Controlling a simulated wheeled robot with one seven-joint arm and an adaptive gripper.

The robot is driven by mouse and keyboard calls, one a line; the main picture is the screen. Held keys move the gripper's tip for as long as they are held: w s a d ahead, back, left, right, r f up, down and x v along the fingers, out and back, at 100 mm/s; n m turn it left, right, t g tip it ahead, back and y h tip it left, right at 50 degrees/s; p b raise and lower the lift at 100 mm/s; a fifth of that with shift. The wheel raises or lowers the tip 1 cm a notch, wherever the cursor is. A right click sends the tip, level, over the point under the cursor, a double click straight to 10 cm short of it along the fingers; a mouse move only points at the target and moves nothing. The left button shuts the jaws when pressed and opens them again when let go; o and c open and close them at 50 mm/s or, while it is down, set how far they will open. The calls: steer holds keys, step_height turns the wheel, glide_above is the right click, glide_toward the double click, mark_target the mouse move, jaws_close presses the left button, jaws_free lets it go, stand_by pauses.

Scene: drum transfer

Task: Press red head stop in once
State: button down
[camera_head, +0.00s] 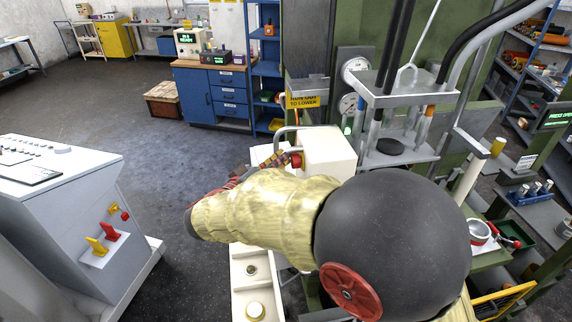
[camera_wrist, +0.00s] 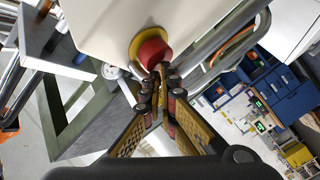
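The red head stop (camera_wrist: 152,48) is a red mushroom button on a yellow collar, on the face of a pale box (camera_wrist: 100,22). In the head view the red head stop (camera_head: 297,160) shows at the left side of the cream box (camera_head: 330,150), partly hidden by my gripper. My gripper (camera_wrist: 162,74) has its fingers brought together at the tips, with nothing between them. The tips are right in front of the red head and overlap its lower edge in the wrist view. I cannot tell whether they touch it. In the head view my gripper (camera_head: 287,161) is beside the box.
A bent grey handle bar (camera_head: 285,133) runs beside the box. A green press frame with gauges (camera_head: 355,70) stands behind it. A grey console (camera_head: 60,190) stands at the left, with open floor (camera_head: 160,150) between. A blue cabinet (camera_head: 212,95) is at the back.

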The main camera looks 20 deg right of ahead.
steer(key=shift+a, duration=0.25)
steer(key=w+a+b, duration=0.1)
steer(key=a+b, duration=0.3)
steer(key=a, duration=0.2)
stand_by(0.6)
steer(key=shift+w, duration=0.1)
stand_by(0.5)
